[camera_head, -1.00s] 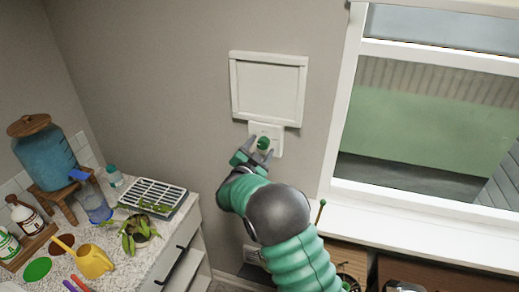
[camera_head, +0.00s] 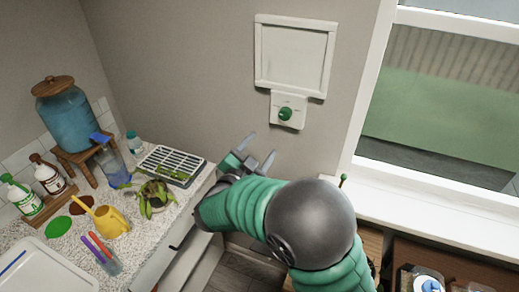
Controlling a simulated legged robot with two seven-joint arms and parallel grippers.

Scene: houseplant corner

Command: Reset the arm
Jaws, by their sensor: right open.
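My right gripper (camera_head: 257,155) is open and empty, in front of the wall between the counter and the window. My green and dark grey right arm comes up from the bottom right. A green knob (camera_head: 285,114) on a white wall plate (camera_head: 288,122) is above and to the right of the gripper, apart from it. A white framed panel (camera_head: 294,56) is directly above the plate. My left gripper is not in view.
The speckled counter (camera_head: 186,212) at left holds a draining tray (camera_head: 171,165), a potted plant (camera_head: 153,197), a yellow watering can (camera_head: 112,220), a blue dispenser (camera_head: 66,121) and spray bottles. The window sill (camera_head: 430,212) is at right, with a brown crate (camera_head: 400,250) below it.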

